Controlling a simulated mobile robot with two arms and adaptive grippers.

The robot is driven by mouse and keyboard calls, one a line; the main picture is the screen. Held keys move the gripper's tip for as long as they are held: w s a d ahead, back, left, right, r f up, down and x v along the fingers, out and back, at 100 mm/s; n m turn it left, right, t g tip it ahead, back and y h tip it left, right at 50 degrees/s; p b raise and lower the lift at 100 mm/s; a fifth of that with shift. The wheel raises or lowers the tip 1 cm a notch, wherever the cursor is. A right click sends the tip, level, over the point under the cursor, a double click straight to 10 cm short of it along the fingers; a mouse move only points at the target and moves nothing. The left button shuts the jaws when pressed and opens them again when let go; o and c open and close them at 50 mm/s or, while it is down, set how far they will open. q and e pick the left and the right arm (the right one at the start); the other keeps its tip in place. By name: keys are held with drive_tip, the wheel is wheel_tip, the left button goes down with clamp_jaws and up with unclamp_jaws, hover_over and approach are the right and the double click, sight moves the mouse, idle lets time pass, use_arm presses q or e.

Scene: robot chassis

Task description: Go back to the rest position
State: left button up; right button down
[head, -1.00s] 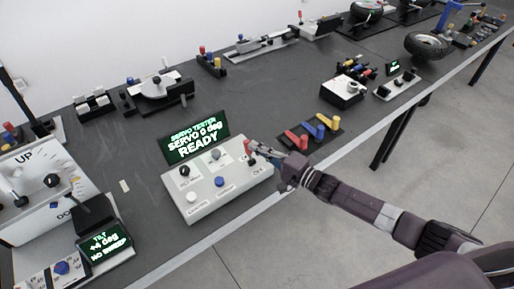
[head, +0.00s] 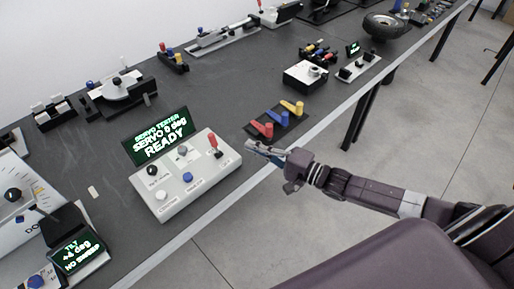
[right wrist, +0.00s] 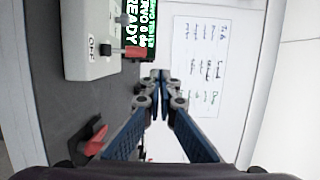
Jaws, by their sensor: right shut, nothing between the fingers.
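My right gripper (head: 262,150) reaches in from the right and is shut with nothing in it. In the head view it is at the table's front edge, right of the white servo tester box (head: 200,176) and in front of the colored levers. In the right wrist view its blue fingers (right wrist: 160,82) meet at their tips, and the tester box (right wrist: 92,40) is to their upper left. The tester's red toggle (head: 213,143) stands up, apart from the gripper. Its screen (head: 160,136) reads "SERVO 0 deg READY". My left gripper is not in view.
Red, blue and yellow levers (head: 278,118) sit on a dark plate just behind the gripper. A tilt unit with a screen (head: 77,252) stands at lower left. A wheel (head: 384,25) and other devices line the table (head: 235,85). Open floor lies in front.

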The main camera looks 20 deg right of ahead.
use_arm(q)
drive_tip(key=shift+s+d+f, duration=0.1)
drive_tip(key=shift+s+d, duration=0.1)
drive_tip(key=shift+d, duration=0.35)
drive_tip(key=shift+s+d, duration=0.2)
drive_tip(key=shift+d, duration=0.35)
use_arm(e)
drive_tip(key=shift+s+d+r, duration=0.2)
drive_tip(key=shift+s+d, duration=0.05)
drive_tip(key=shift+s, duration=0.1)
drive_tip(key=shift+d, duration=0.1)
